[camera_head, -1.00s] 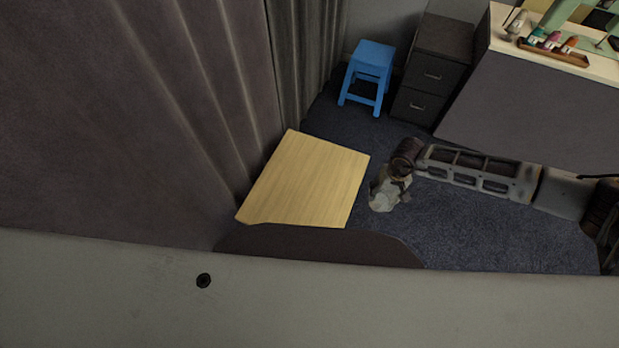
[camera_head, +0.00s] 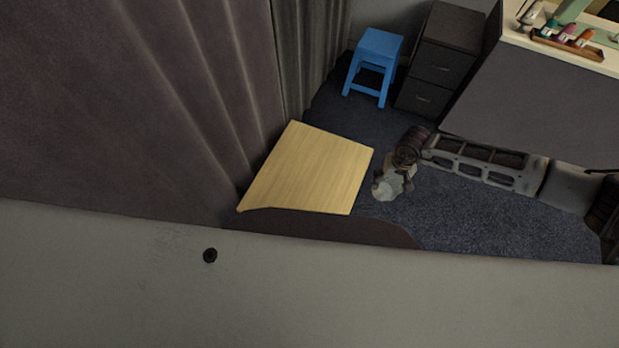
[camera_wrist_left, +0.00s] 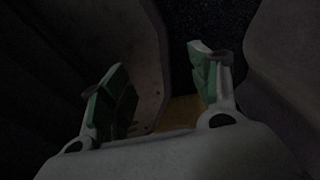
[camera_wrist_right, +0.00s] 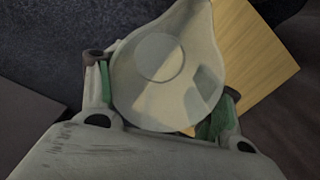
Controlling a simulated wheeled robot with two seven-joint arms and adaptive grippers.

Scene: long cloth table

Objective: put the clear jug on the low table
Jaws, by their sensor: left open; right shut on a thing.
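The clear jug (camera_head: 387,187) is held in my right gripper (camera_head: 401,182), just off the right edge of the low table in the head view. In the right wrist view the jug (camera_wrist_right: 165,70) fills the space between the green-padded fingers, which are shut on it. The low table (camera_head: 312,170) has a bare, light wooden top; its near edge is hidden behind my own body. Its top also shows behind the jug in the right wrist view (camera_wrist_right: 252,60). My left gripper (camera_wrist_left: 160,95) is open and empty, seen only in the left wrist view.
A curtain (camera_head: 150,110) hangs along the left of the low table. A blue stool (camera_head: 374,65) and a dark drawer cabinet (camera_head: 436,65) stand behind. The long cloth table (camera_head: 540,95) is at the right, with a tray of small bottles (camera_head: 570,42). Dark carpet lies between.

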